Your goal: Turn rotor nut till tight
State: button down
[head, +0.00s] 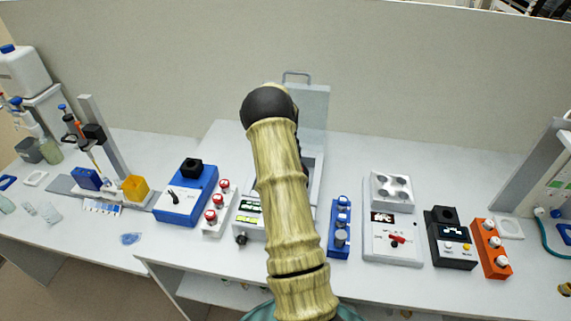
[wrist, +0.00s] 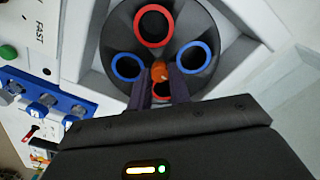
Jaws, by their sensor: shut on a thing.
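The rotor (wrist: 180,28) shows in the wrist view as a dark round disc with ringed holes, one red at the top and blue ones at the sides. The orange rotor nut (wrist: 161,72) sits at its middle. My gripper (wrist: 160,82) is shut on the nut, with a dark finger on either side of it. Part of the nut and the near part of the rotor are hidden by the fingers. In the head view my arm hides the rotor and my gripper. The centrifuge (head: 309,190) with its raised grey lid shows behind my arm.
A blue rack (head: 339,228) stands close right of the centrifuge; a white block heater (head: 392,240) is farther right. White tubes with red caps (head: 216,203) stand left. The lid (head: 312,105) rises behind. Some bench in front is clear.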

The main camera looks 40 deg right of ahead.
jog(key=shift+w+r, duration=0.1)
jog(key=c, duration=1.3)
grip_release()
notch_tip(320, 180, up, 17)
jog(key=b, duration=0.2)
jog(key=shift+r+b, duration=0.2)
jog(key=shift+b, duration=0.15)
jog(key=shift+a, duration=0.1)
